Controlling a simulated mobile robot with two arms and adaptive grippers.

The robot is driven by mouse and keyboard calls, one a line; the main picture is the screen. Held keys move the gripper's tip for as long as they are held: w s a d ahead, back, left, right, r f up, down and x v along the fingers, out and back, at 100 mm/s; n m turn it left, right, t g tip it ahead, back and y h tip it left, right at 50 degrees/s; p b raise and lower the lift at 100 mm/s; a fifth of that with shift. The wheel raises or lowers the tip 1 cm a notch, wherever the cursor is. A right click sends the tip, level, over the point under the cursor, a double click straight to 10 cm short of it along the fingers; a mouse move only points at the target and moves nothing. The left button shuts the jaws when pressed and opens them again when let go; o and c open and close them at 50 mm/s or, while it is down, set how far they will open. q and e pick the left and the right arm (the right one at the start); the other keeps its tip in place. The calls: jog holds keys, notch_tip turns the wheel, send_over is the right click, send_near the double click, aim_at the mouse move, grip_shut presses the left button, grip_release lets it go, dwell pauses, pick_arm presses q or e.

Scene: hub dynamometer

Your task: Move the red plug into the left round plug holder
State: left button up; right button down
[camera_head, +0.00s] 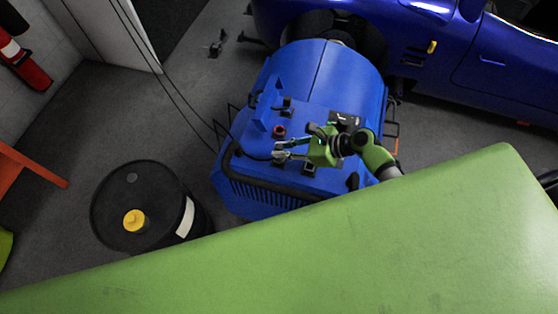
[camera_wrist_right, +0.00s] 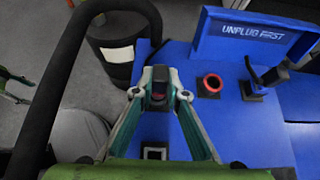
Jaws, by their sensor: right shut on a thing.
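My right gripper (camera_head: 280,150) is over the blue machine's top. What looks like part of my left gripper (camera_wrist_right: 14,86) is at the left edge of the wrist view, cut off.
A square socket (camera_wrist_right: 155,152) sits nearer than the fingertips. A blue "UNPLUG FIRST" panel (camera_wrist_right: 257,36) and a black lever-like part (camera_wrist_right: 256,80) stand to the right. A thick black bar (camera_wrist_right: 60,75) curves along the machine's edge. A black barrel (camera_head: 132,180) stands on the floor at left.

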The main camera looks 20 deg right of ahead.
jog(key=shift+f+b, duration=0.4)
jog(key=shift+f, duration=0.4)
jog(key=c, duration=1.9)
grip_release()
jog(key=v, duration=1.2)
